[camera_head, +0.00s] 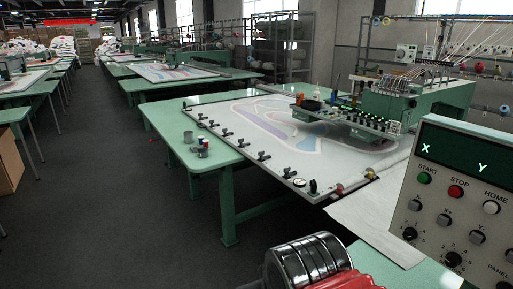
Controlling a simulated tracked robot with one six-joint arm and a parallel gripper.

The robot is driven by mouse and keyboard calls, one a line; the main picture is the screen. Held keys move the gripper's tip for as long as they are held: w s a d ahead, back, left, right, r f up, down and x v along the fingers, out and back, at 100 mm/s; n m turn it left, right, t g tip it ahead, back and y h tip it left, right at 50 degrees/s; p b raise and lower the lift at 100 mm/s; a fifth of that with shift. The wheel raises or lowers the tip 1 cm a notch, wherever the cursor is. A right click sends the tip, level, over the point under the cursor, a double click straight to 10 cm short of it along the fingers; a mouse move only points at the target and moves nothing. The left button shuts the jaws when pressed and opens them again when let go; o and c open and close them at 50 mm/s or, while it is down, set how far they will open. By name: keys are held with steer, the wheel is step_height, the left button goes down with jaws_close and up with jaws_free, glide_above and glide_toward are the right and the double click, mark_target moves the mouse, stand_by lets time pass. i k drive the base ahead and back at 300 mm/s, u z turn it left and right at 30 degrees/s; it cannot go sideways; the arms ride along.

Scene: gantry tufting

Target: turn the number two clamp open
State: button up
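Several small dark clamps sit in a row along the near edge of a white tufting frame (225,119) on a green table. One clamp (263,156) is near the middle of the row, and another (289,172) is closer to the near corner. At that corner are a round black-and-white piece (313,187) and reddish-brown knobs (339,189). I cannot read any numbers on the clamps, so I cannot tell which is number two, nor whether each is open or shut. My gripper is not in view.
A control panel (455,200) with buttons and knobs fills the right side. A green multi-needle machine head (395,100) stands over the frame. Small cups (202,145) stand on the table's left part. A chrome ringed cylinder and red ribbed part show at bottom centre.

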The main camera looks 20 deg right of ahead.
mark_target(261, 153)
steer(key=i, duration=2.95)
steer(key=z, duration=2.2)
